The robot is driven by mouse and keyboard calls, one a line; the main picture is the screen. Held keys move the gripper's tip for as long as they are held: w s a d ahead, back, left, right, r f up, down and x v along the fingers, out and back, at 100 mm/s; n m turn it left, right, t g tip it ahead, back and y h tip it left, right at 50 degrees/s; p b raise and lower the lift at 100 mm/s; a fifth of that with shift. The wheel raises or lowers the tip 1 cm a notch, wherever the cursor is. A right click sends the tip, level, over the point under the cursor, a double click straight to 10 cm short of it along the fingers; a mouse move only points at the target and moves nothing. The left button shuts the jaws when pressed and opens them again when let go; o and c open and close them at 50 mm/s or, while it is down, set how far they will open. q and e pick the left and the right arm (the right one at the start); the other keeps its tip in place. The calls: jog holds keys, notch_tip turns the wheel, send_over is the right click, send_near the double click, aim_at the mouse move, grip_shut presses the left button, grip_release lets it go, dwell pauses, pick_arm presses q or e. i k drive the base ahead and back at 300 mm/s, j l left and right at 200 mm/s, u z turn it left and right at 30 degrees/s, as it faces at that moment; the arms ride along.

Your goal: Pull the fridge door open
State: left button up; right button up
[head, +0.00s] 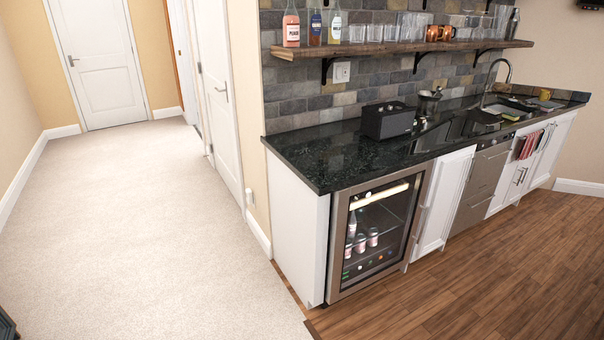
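The fridge (372,230) is a small under-counter unit with a steel-framed glass door, in the middle right of the head view. Its door (343,275) looks shut and flush with the cabinets. Through the glass I see a lit inside with several bottles or cans (361,241) on a shelf. A vertical handle (418,221) seems to run along the door's right side. Neither of my grippers is in view. A small dark piece at the bottom left corner cannot be made out.
A black counter (330,160) runs above the fridge and cabinets, with a black box-shaped appliance (387,121) on it. A wooden shelf (400,47) holds bottles and glasses. The wood floor (470,285) before the fridge and the pale carpet (150,220) are clear.

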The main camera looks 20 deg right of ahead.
aim_at(335, 291)
jog(key=i+l+z, duration=0.15)
jog(key=i+z, duration=0.55)
jog(key=z, duration=0.15)
jog(key=i+z, duration=0.45)
jog(key=i+j+z, duration=0.25)
jog(key=z, duration=0.2)
jog(key=i+l+z, duration=0.15)
jog(key=i+z, duration=0.4)
jog(key=i, duration=0.3)
jog(key=i+l+u, duration=0.15)
jog(key=u, duration=0.2)
jog(key=i+l+u, duration=0.15)
jog(key=u, duration=0.25)
jog(key=i+l+u, duration=0.2)
jog(key=u, duration=0.15)
